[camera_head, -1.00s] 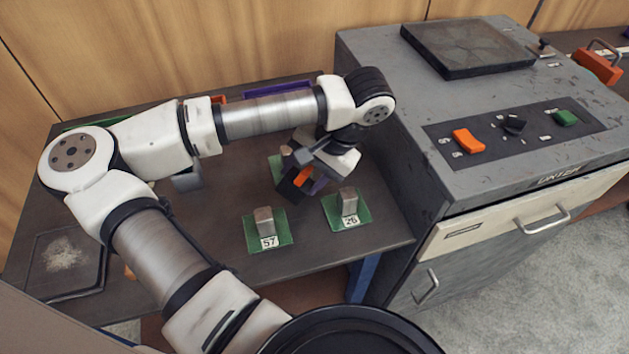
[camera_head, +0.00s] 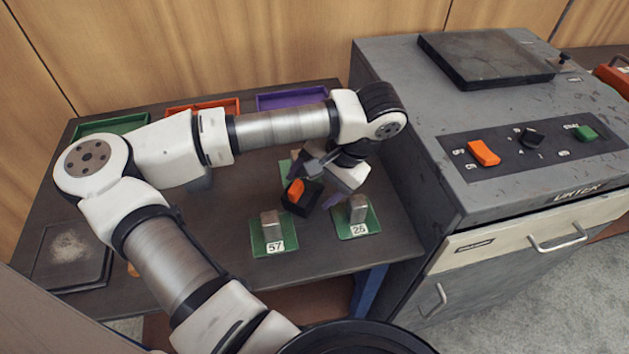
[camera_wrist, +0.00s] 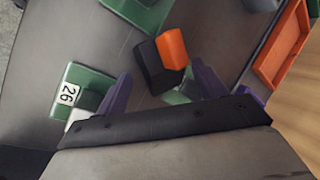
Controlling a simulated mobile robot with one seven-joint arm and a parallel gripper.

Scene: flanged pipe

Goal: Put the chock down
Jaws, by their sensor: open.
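The chock is a black block with an orange part. It shows in the head view (camera_head: 301,195) and the wrist view (camera_wrist: 160,62), among the green cards on the dark table. It appears to rest on the table, though its underside is hidden. My gripper (camera_wrist: 162,86) is open, its purple fingers apart on either side of the chock's near end in the wrist view. In the head view my gripper (camera_head: 328,190) is just right of and behind the chock. I cannot tell whether a finger touches it.
Green cards with grey metal blocks stand close by: card 57 (camera_head: 286,246), card 26 (camera_head: 344,231), and one behind, partly hidden. Green (camera_head: 110,124), orange (camera_head: 202,106) and purple (camera_head: 292,97) trays line the back. A grey machine (camera_head: 430,130) stands at the right.

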